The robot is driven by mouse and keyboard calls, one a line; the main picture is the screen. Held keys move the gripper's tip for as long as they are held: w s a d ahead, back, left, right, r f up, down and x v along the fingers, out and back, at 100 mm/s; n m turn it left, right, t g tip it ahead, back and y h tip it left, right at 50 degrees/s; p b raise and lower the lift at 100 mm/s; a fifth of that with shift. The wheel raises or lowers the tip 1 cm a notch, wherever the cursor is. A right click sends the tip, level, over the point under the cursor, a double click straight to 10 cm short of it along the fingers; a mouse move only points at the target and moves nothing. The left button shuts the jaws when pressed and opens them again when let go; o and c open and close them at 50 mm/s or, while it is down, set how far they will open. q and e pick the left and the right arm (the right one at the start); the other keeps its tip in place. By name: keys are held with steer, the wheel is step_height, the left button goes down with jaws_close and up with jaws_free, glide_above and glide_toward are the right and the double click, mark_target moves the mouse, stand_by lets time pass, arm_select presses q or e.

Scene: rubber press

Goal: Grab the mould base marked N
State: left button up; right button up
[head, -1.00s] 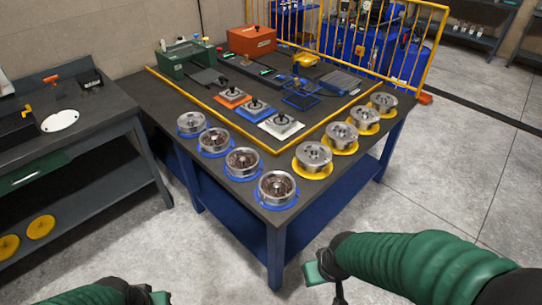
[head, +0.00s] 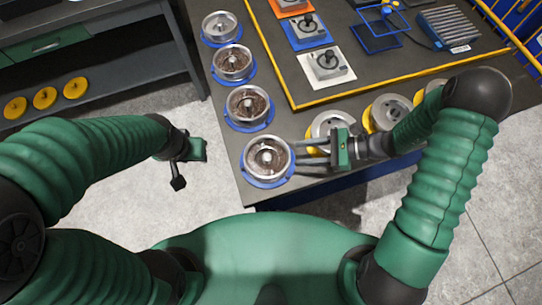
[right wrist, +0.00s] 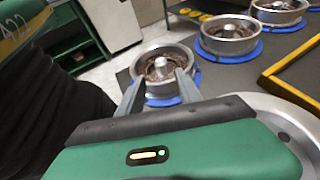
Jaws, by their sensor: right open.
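Several round metal moulds with dark brown filling stand on blue rings along the table's left edge. The nearest one (head: 268,157) is at the front corner and also shows in the right wrist view (right wrist: 165,68). Silver moulds on yellow rings line the front edge, one (head: 332,126) partly behind my right gripper. I cannot read an N on any of them. My right gripper (head: 300,152) is open, its fingers pointing at the nearest blue-ring mould, at its right side. In the right wrist view, the fingertips (right wrist: 160,80) appear across its near rim; contact is unclear. My left gripper (head: 192,150) hangs left of the table.
A yellow strip (head: 345,95) borders the table's inner area, with orange, blue and white plates (head: 325,66) inside it. A grey side bench with yellow discs (head: 45,97) on its shelf stands at left. Clear floor lies between.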

mark_target(270, 157)
steer(key=x, duration=0.6)
steer(key=shift+s+a+r, duration=0.15)
steer(key=shift+a+r, duration=0.05)
steer(key=shift+a, duration=0.1)
steer(key=shift+a+f, duration=0.75)
steer(key=shift+f, duration=0.15)
steer(key=shift+a+f, duration=0.3)
steer(key=shift+a, duration=0.1)
steer(key=shift+a+f, duration=0.1)
steer(key=shift+a, duration=0.75)
steer(key=c, duration=0.3)
steer(key=shift+w+a, duration=0.1)
steer(key=shift+w, duration=0.1)
steer(key=shift+c, duration=2.4)
steer(key=shift+d, duration=0.45)
jaws_close()
arm_select(q)
steer(key=shift+a, duration=0.65)
steer(key=shift+a, duration=0.15)
arm_select(e)
steer(key=shift+a, duration=0.15)
